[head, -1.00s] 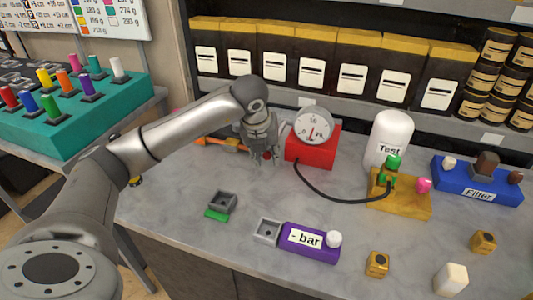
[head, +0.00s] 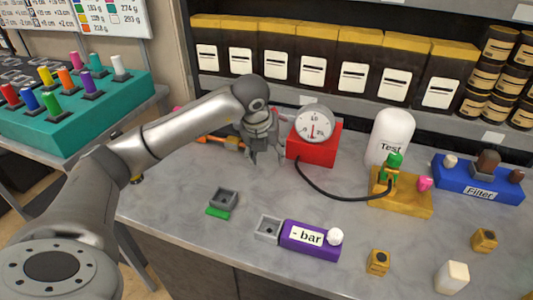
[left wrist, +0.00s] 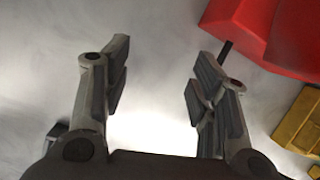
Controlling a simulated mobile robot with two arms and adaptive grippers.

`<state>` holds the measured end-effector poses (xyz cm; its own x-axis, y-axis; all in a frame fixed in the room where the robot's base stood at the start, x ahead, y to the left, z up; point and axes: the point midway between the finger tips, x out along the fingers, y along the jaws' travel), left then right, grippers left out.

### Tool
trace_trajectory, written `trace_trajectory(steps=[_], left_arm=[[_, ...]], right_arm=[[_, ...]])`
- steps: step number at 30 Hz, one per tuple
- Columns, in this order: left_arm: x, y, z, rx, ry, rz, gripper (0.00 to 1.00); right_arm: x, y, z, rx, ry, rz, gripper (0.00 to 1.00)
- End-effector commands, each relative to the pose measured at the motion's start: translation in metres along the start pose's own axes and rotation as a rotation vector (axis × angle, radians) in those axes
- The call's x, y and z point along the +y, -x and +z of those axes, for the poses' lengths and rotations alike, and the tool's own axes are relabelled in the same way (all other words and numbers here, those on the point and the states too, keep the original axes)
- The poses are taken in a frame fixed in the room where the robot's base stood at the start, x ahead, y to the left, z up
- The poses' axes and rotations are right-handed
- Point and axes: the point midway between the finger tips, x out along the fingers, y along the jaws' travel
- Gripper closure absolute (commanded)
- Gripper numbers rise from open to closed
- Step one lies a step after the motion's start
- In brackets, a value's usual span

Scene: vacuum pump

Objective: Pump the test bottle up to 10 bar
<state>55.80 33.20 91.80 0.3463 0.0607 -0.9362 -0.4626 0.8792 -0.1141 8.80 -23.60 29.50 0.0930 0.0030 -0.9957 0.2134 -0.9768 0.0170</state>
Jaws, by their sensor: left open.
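My left gripper (head: 265,158) is open and empty, pointing down just left of the red pump box (head: 312,152). In the left wrist view the spread fingers (left wrist: 155,95) have only bare grey surface between them. The red box (left wrist: 270,35) lies beyond the right finger there. A round white gauge (head: 314,122) with a red needle tops the box; its reading is too small to tell. A black hose (head: 330,193) runs from the box to a yellow base (head: 405,205) with a green valve (head: 393,168). The white bottle marked Test (head: 390,132) stands upright behind it. My right gripper is out of view.
A blue Filter box (head: 478,188) is at right. Small yellow cubes and a white block (head: 452,277) lie front right. An orange item (head: 215,142) lies behind my gripper.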

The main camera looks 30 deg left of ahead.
Motion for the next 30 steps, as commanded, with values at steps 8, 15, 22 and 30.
trace_trajectory(steps=[8, 15, 22, 30], left_arm=[[0.0, 0.041, 0.002, -0.007, 0.001, -0.003, 0.46], [0.0, 0.091, 0.0, -0.003, 0.0, -0.002, 0.46], [0.001, 0.116, -0.001, 0.0, 0.001, 0.001, 0.46], [0.001, 0.119, -0.001, 0.002, 0.001, 0.001, 0.46]], right_arm=[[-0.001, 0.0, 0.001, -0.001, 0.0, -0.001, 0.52], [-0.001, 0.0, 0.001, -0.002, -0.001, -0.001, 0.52], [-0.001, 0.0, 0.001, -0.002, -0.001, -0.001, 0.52], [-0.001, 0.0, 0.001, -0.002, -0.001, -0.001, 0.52]])
